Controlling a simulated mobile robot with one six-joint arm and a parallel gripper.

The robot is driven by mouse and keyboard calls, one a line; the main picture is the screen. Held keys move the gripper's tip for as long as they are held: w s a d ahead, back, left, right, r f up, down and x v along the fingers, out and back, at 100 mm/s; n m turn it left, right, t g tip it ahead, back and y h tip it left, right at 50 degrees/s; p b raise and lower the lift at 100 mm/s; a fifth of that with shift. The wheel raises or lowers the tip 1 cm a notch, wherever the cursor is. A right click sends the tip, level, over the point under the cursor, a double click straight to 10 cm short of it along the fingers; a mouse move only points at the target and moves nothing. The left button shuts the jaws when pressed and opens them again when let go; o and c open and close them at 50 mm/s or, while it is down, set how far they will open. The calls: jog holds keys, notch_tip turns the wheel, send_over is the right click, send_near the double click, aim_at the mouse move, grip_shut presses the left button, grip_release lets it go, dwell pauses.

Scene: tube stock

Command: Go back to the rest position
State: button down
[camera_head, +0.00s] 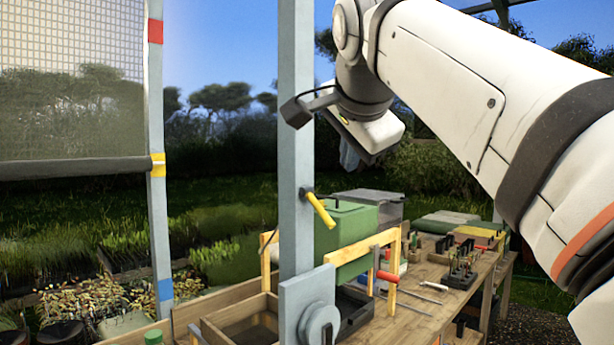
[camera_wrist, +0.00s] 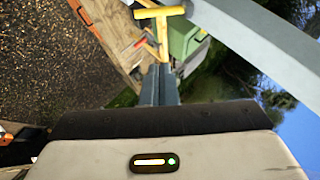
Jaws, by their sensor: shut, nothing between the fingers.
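My gripper (camera_wrist: 160,72) shows in the wrist view as two narrow grey fingers close together beyond the pale wrist housing, with nothing between them. In the head view my arm comes in from the right and its wrist end is raised above the workbench (camera_head: 413,312), just right of the grey upright post (camera_head: 296,170). The fingers are mostly hidden there behind the white wrist body. A yellow handle (camera_head: 319,210) sticks out of the post below the wrist and also shows at the top of the wrist view (camera_wrist: 160,12).
A yellow-wood frame (camera_head: 352,253) stands on the bench before a green box (camera_head: 352,218). An open wooden tray (camera_head: 222,336) is at the post's foot. A black tool rack (camera_head: 462,278) stands farther right. A mesh screen (camera_head: 70,85) hangs at left. Open air surrounds the raised wrist.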

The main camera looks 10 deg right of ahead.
jog(key=s+f+n+g, duration=0.2)
jog(key=s+f+n, duration=0.2)
jog(key=f, duration=1.1)
jog(key=s+f+n+g+y, duration=0.1)
jog(key=s+f+n, duration=0.4)
jog(key=f, duration=1)
jog(key=s+f+n+g, duration=0.4)
jog(key=s+f, duration=0.1)
jog(key=f, duration=1)
jog(key=shift+y, duration=0.3)
jog(key=shift+s, duration=0.1)
